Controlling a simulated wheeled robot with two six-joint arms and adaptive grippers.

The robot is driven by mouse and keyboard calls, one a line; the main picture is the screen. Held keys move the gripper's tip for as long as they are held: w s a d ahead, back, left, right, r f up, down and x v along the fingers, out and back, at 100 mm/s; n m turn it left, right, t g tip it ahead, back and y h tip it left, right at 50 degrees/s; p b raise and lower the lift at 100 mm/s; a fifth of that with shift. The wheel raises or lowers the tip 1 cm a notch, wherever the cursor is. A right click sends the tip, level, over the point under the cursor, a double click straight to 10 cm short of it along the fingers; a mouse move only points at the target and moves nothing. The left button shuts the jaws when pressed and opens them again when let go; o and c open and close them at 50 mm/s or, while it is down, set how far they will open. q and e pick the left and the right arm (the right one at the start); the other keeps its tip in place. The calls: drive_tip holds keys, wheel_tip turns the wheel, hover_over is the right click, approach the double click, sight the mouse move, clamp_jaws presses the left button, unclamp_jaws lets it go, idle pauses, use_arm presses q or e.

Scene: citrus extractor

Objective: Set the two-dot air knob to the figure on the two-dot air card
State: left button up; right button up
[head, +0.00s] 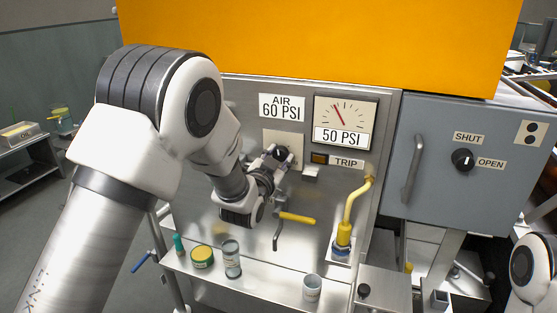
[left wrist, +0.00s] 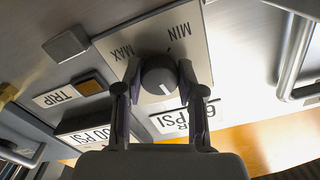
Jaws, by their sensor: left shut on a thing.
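My left gripper (head: 277,153) is shut on the dark round air knob (left wrist: 158,75) on the steel panel. In the left wrist view its two fingers (left wrist: 157,88) stand on either side of the knob. That view is upside down; the knob's white mark points toward the picture's bottom. The knob's plate (left wrist: 192,50) reads MIN and MAX. A card (head: 282,107) above the knob reads AIR 60 PSI. The gauge (head: 346,112) beside it shows 50 PSI, its needle leaning up and left. My right gripper is not in view.
A TRIP label (head: 346,162) and amber light (head: 319,158) are right of the knob. A yellow-handled lever (head: 297,218) and yellow pipe (head: 356,203) are below. Several jars and cups, including a grey cup (head: 312,287), stand on the ledge. The cabinet has a SHUT/OPEN knob (head: 462,159).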

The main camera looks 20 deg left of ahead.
use_arm(q)
drive_tip(key=shift+m, duration=1)
drive_tip(key=o, duration=1.1)
drive_tip(key=shift+o, duration=0.2)
drive_tip(key=shift+s, duration=0.1)
drive_tip(key=s, duration=1.1)
drive_tip(key=shift+s+a, duration=0.2)
drive_tip(key=shift+s, duration=0.2)
